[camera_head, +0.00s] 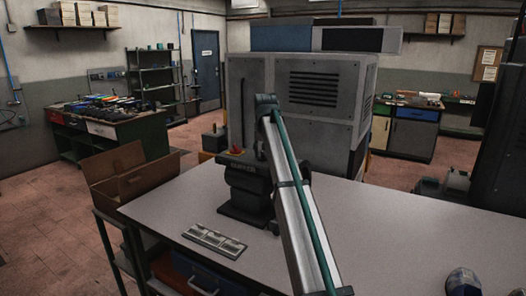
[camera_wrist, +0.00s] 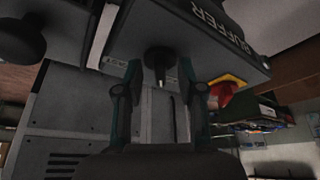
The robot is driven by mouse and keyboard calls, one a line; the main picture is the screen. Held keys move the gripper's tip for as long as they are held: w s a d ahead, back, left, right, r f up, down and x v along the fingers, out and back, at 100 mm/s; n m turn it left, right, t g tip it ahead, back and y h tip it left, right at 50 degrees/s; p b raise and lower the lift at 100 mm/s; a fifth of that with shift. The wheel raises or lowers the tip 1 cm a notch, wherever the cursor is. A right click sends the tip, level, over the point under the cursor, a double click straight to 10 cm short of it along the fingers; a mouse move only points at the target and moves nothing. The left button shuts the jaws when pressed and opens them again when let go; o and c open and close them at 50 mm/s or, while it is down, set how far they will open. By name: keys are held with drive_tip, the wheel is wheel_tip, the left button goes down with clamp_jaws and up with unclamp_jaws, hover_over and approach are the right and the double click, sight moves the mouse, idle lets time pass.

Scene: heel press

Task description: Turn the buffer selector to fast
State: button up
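The buffer (camera_head: 246,188) is a dark machine on the grey table, partly hidden behind my arm in the head view. In the wrist view its housing (camera_wrist: 215,42) carries the word BUFFER. The selector (camera_wrist: 159,57) is a round black knob with a pale pointer mark, on the face towards me. My gripper (camera_wrist: 160,68) is open, with one teal finger on each side of the knob. I see gaps between the fingers and the knob. In the head view my gripper is hidden behind my arm.
A red stop button (camera_wrist: 222,93) on a yellow base sits right of the selector, close to my right finger. A slotted grey plate (camera_head: 214,241) lies on the table (camera_head: 380,225). An open brown box (camera_head: 130,180) stands at the left. The table's right side is mostly clear.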

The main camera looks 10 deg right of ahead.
drive_tip(key=shift+w+f, duration=0.1)
drive_tip(key=shift+f, duration=0.2)
clamp_jaws()
